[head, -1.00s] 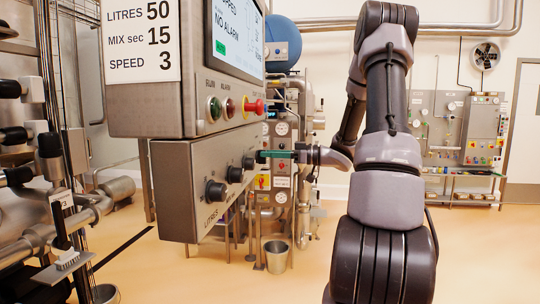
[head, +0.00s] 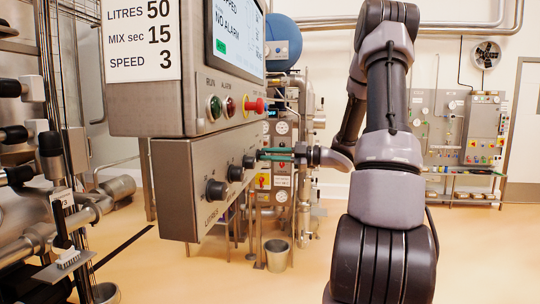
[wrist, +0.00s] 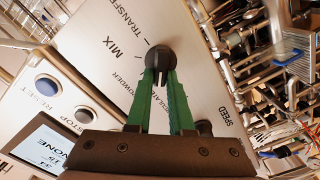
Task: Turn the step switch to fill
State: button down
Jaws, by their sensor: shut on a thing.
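The step switch is a round black knob (wrist: 160,60) on a grey panel, with MIX, TRANSFER and partly covered POWDER and CIRCULATE labels around it in the wrist view. No fill label is readable there. My gripper (wrist: 161,76) is shut on this knob, with one green finger on each side of its raised grip. Which label the knob points to is hard to tell.
The SPEED knob (wrist: 204,128) is close to my right finger in the wrist view. The LITRES knob (head: 216,190) is nearest in the head view. Above are a red stop button (head: 253,106), lamps and a screen (head: 237,32). Open floor lies below.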

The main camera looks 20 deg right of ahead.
jog(key=shift+s+f+n, duration=0.1)
jog(key=shift+f+n, duration=0.15)
jog(key=shift+n, duration=1.65)
jog(key=shift+s+f+n, duration=0.1)
jog(key=shift+f+n, duration=0.1)
jog(key=shift+n, duration=2)
jog(key=c, duration=0.8)
grip_release()
jog(key=v, duration=1)
jog(key=shift+s+d, duration=0.15)
jog(key=shift+d, duration=0.2)
